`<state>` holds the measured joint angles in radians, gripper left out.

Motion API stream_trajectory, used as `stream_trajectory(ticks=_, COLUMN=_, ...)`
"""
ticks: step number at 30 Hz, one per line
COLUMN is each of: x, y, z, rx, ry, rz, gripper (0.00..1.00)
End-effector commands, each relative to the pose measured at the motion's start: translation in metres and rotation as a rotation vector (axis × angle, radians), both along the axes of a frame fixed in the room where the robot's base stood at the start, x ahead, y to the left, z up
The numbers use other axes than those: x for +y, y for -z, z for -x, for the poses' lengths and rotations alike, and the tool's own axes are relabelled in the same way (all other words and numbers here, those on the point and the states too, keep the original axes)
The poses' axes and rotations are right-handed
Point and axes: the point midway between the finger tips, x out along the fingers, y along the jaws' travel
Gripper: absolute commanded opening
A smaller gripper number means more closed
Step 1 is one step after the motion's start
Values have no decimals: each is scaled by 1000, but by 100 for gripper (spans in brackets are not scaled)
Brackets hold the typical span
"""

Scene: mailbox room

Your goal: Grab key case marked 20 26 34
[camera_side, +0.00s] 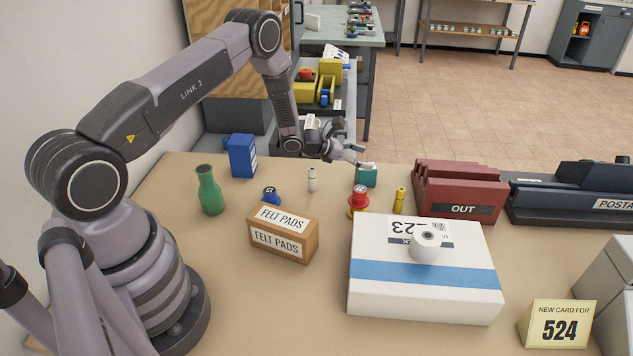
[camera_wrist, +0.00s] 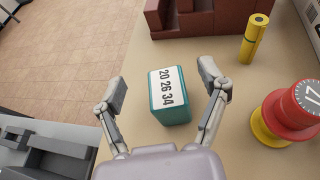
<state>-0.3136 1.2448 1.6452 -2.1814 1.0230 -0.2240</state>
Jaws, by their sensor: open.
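The key case (camera_wrist: 170,96) is a small teal box with a white label reading 20 26 34 on top, in the middle of the wrist view. In the side view the key case (camera_side: 366,176) stands near the table's far edge. My gripper (camera_wrist: 164,84) is open, with one finger on each side of the key case in the wrist view and gaps between. In the side view my gripper (camera_side: 355,156) is just to the left of and above the case. Nothing is held.
A red and yellow stamp (camera_wrist: 292,112) stands right of the case, with a yellow cylinder (camera_wrist: 254,38) beyond. The dark red OUT rack (camera_side: 458,190) is to the right. A white box (camera_side: 425,290), felt pads box (camera_side: 283,234) and white bottle (camera_side: 312,180) stand nearby.

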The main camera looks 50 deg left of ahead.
Motion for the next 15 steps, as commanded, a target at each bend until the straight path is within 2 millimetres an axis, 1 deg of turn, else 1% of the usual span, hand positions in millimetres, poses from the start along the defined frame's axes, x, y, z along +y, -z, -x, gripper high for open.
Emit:
stream_trajectory(ticks=6, x=-1, y=37, z=1, rx=2, ry=1, rz=0, gripper=74)
stream_trajectory(ticks=7, x=-5, y=36, z=-6, rx=-2, ry=3, rz=-2, gripper=74)
stream_trajectory(ticks=10, x=-11, y=41, z=-17, rx=-2, ry=3, rz=-2, gripper=74)
stream_trajectory(ticks=15, x=-15, y=44, z=-24, rx=-1, ry=2, rz=-1, gripper=74)
